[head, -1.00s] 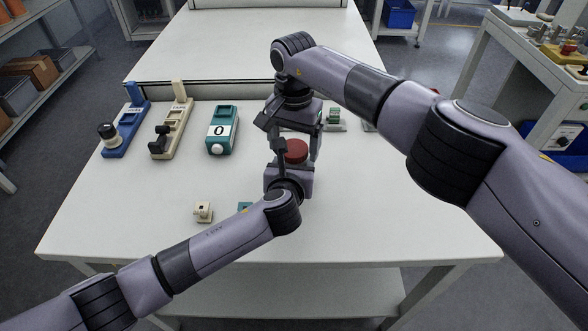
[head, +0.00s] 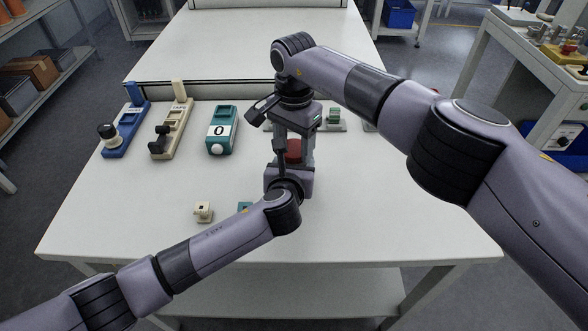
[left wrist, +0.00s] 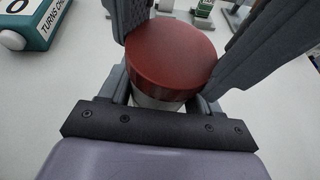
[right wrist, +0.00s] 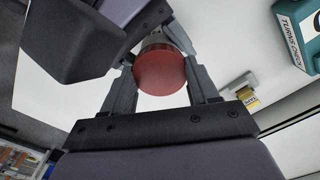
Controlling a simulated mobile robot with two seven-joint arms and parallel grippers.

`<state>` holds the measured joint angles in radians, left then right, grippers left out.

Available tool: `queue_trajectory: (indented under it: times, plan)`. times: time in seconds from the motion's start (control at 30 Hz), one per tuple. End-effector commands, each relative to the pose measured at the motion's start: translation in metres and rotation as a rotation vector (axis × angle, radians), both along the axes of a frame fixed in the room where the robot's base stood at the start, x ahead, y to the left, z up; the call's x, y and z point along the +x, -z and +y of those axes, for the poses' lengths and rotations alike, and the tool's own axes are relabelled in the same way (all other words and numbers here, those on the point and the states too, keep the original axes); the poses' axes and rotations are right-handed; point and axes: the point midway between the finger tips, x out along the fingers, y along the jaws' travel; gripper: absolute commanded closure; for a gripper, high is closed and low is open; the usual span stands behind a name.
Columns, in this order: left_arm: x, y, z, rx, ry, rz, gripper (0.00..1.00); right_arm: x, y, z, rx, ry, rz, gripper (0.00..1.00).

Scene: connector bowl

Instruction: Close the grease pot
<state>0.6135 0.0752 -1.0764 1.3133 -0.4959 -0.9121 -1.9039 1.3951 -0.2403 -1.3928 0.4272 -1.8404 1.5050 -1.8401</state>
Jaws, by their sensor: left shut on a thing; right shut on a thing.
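The grease pot has a round dark red lid (head: 294,150) on top and a whitish body (left wrist: 155,103) below, near the middle of the bench. The lid fills the centre of the right wrist view (right wrist: 160,72). My right gripper (right wrist: 160,82) comes from above and is shut on the lid, one finger on each side. My left gripper (left wrist: 160,98) comes from the front, low down, and is shut around the pot body. The left fingertips are mostly hidden in the head view. Whether a gap remains under the lid cannot be told.
A teal counter block (head: 222,130) showing 0 stands left of the pot. A cream stand (head: 170,130) and a blue stand (head: 125,130) are farther left. A small cream piece (head: 203,211) and a teal piece (head: 244,207) lie in front. The bench's right front is clear.

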Motion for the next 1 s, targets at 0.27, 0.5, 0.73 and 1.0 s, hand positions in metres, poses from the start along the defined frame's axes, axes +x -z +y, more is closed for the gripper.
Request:
queue_trajectory:
  times: [0.27, 0.5, 0.73, 1.0]
  plan:
    - [0.0, 0.0, 0.001, 0.001, -0.002, 0.001, 1.0, 0.0, 0.0, 0.0, 0.0, 0.048, 0.001, 0.78]
    - [0.0, 0.0, 0.001, 0.001, -0.002, 0.001, 1.0, 0.0, 0.0, 0.0, -0.001, 0.046, 0.001, 0.16]
    - [0.0, 0.0, 0.001, 0.001, -0.002, 0.0, 1.0, 0.0, -0.001, 0.0, -0.001, 0.045, 0.001, 0.16]
    - [0.0, 0.0, 0.001, 0.001, -0.002, 0.001, 1.0, 0.0, -0.029, 0.0, 0.0, 0.044, -0.002, 0.16]
